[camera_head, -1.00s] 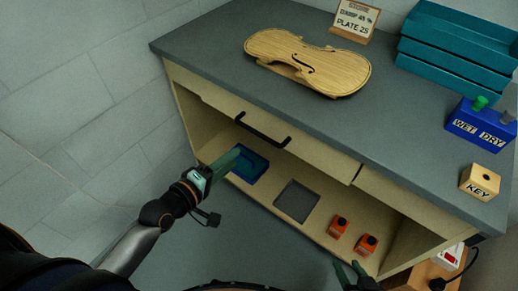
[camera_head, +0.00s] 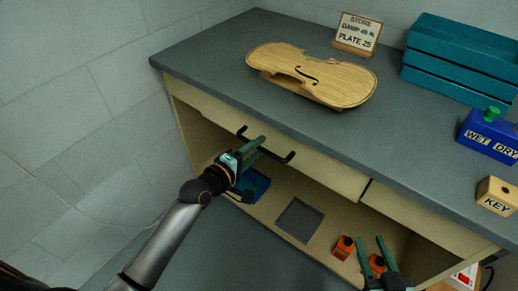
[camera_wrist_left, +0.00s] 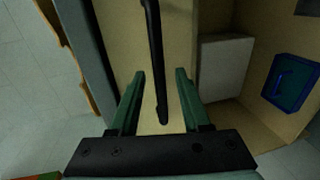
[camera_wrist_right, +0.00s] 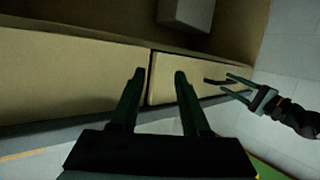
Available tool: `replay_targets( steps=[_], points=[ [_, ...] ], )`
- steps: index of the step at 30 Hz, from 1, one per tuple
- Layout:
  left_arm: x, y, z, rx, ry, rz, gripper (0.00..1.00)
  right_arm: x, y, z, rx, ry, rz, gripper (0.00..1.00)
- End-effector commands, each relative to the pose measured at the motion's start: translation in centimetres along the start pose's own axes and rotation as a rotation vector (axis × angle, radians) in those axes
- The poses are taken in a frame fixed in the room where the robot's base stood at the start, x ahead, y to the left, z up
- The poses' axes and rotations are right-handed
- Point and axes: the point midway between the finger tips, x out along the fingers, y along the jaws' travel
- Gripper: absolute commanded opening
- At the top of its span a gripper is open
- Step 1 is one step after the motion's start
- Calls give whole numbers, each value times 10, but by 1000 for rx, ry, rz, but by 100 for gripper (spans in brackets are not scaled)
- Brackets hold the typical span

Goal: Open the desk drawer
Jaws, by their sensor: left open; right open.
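The desk drawer (camera_head: 318,168) is a cream front under the grey desktop, and it looks shut. Its black bar handle (camera_head: 272,152) also shows in the left wrist view (camera_wrist_left: 154,60). My left gripper (camera_head: 254,146) is at the left part of the handle; in its wrist view the fingers (camera_wrist_left: 160,78) are open, with the handle's end between them in the picture. Whether they touch it I cannot tell. My right gripper (camera_head: 372,242) is open and empty, low in front of the shelf's right side; its wrist view shows the open fingers (camera_wrist_right: 159,75) facing the cream fronts.
A violin plate (camera_head: 312,75) lies on the grey desktop (camera_head: 215,62). The open shelf below holds a blue tray (camera_head: 258,184), a grey pad (camera_head: 299,220) and orange items (camera_head: 343,247). A blue WET/DRY box (camera_head: 487,137) and KEY block (camera_head: 496,196) stand at right.

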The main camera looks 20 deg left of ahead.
Motion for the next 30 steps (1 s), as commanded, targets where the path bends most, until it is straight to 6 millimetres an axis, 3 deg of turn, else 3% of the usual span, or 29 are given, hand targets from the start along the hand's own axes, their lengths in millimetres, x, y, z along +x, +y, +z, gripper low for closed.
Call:
replay_targets(
  steps=[6, 15, 27, 30],
  points=[
    [12, 0, 1, -1, -1, 1, 47, 0, 2, -18, -19, 69, 4, 46],
    [12, 0, 1, 0, -1, 0, 47, 0, 3, -20, -21, 76, 5, 46],
    [12, 0, 0, 0, -1, 0, 2, 0, 3, -20, -21, 76, 5, 46],
    [12, 0, 0, 0, -1, 0, 0, 0, 3, -20, -21, 75, 5, 46]
  ],
)
